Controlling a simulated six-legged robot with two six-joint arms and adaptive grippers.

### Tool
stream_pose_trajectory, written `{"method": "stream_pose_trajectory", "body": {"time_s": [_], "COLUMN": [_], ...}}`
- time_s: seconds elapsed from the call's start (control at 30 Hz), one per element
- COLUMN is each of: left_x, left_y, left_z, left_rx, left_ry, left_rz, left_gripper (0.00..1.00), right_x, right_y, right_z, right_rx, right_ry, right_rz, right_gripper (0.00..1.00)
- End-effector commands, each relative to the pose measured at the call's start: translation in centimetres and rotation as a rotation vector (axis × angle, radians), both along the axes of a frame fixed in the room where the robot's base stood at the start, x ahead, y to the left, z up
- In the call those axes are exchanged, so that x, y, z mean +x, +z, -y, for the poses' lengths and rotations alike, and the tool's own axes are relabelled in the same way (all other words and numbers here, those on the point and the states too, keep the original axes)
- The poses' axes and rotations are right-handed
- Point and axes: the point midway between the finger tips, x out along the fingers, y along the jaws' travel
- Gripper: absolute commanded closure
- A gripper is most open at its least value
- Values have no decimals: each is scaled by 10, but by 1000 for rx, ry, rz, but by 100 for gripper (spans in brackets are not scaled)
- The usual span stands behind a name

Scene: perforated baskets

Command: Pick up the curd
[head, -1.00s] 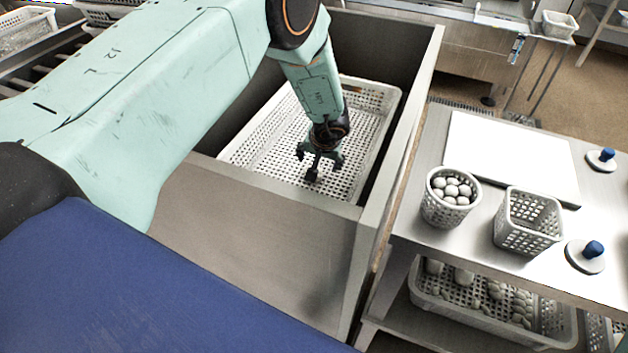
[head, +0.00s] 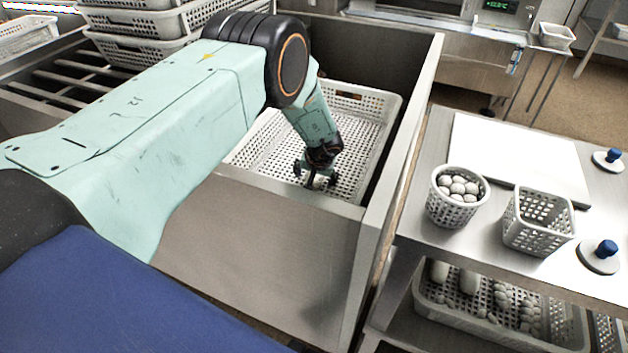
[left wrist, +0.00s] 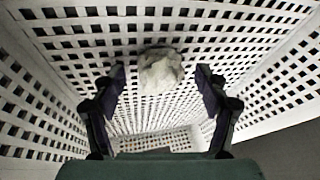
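The curd, a pale lumpy piece (left wrist: 160,72), shows in the left wrist view against the perforated wall of a white basket (left wrist: 190,140). My left gripper (left wrist: 162,80) is open, with one dark finger on each side of the curd and a gap between curd and fingers. I cannot tell how far the curd is in depth. In the head view my left gripper (head: 315,180) points down into the white basket (head: 375,105), close to its near side. The curd is not seen there. My right gripper is not in view.
The basket sits in a deep steel basin whose right wall (head: 402,150) and front wall (head: 290,190) rise around it. To the right, a steel table holds a basket of white balls (head: 457,197), an empty basket (head: 538,220) and a white board (head: 520,155). Stacked baskets (head: 150,22) stand behind.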

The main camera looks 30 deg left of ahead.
Motion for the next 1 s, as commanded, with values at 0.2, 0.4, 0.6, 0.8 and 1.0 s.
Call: {"method": "stream_pose_trajectory", "body": {"time_s": [0.2,0.4,0.6,0.8,1.0], "left_x": [0,0,0,-1,0], "left_y": [0,0,0,0,10], "left_z": [0,0,0,0,0], "left_rx": [0,0,0,0,0], "left_ry": [0,0,0,0,1], "left_rz": [0,0,-1,-1,0], "left_gripper": [45,62,79,86,86], "right_x": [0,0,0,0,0], "right_y": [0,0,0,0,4], "right_z": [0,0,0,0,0], "right_rx": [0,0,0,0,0], "right_ry": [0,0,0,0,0], "right_rz": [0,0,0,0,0], "right_gripper": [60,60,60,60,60]}}
